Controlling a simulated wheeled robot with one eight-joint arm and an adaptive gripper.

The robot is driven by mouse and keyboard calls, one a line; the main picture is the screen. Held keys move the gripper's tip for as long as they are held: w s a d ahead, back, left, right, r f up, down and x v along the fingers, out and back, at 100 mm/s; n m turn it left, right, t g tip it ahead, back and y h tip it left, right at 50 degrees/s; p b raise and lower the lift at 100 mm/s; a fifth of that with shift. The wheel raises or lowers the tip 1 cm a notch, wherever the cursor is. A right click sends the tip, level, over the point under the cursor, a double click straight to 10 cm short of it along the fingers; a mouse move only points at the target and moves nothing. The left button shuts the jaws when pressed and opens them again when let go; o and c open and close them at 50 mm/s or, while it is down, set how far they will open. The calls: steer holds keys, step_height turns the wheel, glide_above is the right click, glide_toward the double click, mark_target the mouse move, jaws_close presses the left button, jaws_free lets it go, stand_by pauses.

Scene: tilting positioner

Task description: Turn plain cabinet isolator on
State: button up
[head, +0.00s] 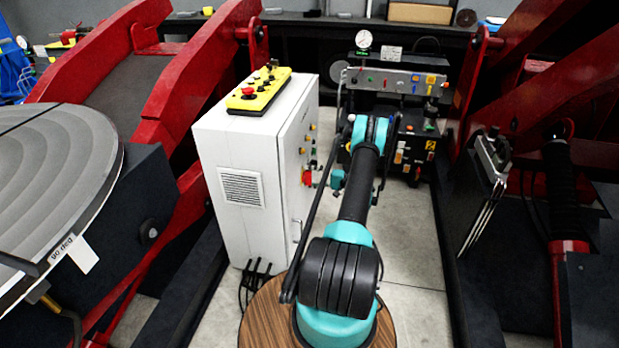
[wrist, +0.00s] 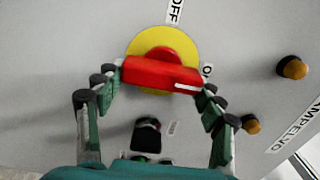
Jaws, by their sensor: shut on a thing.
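The isolator has a red bar handle (wrist: 160,73) on a round yellow plate (wrist: 150,47), on the side face of the plain white cabinet (head: 232,150). The handle lies nearly level in the wrist view, its right end slightly lower, with a white mark near that end. An OFF label (wrist: 175,10) is above the plate. A partly hidden label beginning with O (wrist: 207,71) is by the handle's right end. My gripper (wrist: 162,81) is shut on the handle, one finger at each end. In the head view the isolator (head: 307,177) shows beside my arm.
A black knob (wrist: 147,136) is below the isolator, and amber buttons (wrist: 292,68) are to its right. A yellow pendant (head: 259,92) lies on the cabinet top. A grey control panel (head: 395,82) stands behind my arm. Red positioner frames (head: 190,80) flank the aisle.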

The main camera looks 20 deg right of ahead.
stand_by(0.3)
steer(key=o, duration=1.2)
steer(key=shift+c, duration=0.2)
steer(key=shift+d, duration=0.1)
steer(key=v, duration=0.7)
steer(key=shift+s, duration=0.15)
steer(key=shift+d, duration=0.15)
